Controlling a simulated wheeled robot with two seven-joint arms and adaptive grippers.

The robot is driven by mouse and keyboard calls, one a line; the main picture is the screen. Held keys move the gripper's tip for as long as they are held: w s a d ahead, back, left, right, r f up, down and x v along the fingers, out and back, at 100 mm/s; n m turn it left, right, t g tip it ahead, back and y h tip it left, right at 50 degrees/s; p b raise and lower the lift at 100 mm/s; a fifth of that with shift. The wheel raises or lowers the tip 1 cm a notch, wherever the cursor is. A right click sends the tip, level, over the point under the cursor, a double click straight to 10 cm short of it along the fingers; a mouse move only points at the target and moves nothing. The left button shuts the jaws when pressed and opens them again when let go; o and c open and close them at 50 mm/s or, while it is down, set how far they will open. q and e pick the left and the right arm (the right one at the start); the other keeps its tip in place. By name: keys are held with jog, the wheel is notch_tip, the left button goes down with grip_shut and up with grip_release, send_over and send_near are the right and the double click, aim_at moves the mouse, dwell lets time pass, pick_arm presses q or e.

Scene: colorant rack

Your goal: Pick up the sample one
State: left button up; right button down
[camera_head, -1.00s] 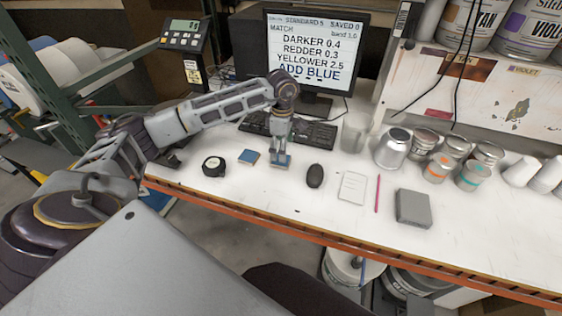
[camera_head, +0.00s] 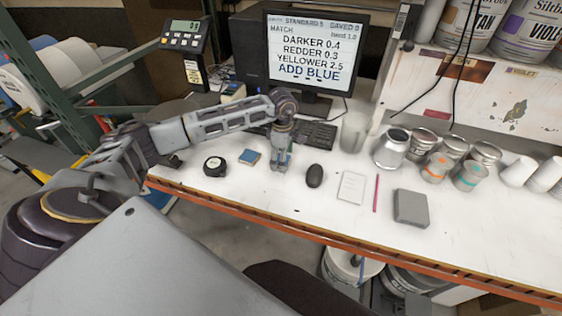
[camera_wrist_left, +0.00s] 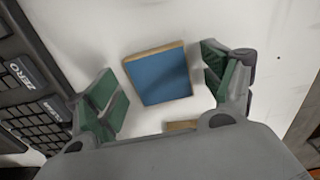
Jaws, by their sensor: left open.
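A blue square tile (camera_wrist_left: 158,78) with a pale wooden edge lies on the white bench. In the left wrist view it sits between the two spread green-padded fingers, apart from both. My left gripper (camera_head: 281,165) is open and points down over it, low at the bench; the gripper mostly covers this tile in the head view. A second blue tile (camera_head: 250,156) lies just to the left of the gripper. In the left wrist view, a wooden edge (camera_wrist_left: 182,126) shows near the palm, the rest hidden. I cannot read which sample is which. My right gripper is out of view.
A black keyboard (camera_head: 318,134) lies behind the gripper, below the monitor (camera_head: 311,55). A tape measure (camera_head: 214,166) is at the left, a black mouse (camera_head: 314,176) close on the right. A card (camera_head: 351,187), pink pencil (camera_head: 376,194) and grey box (camera_head: 410,207) lie farther right.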

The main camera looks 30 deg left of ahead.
pick_arm(q)
jog(key=c, duration=1)
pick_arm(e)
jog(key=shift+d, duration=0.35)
pick_arm(q)
jog(key=shift+r, duration=0.15)
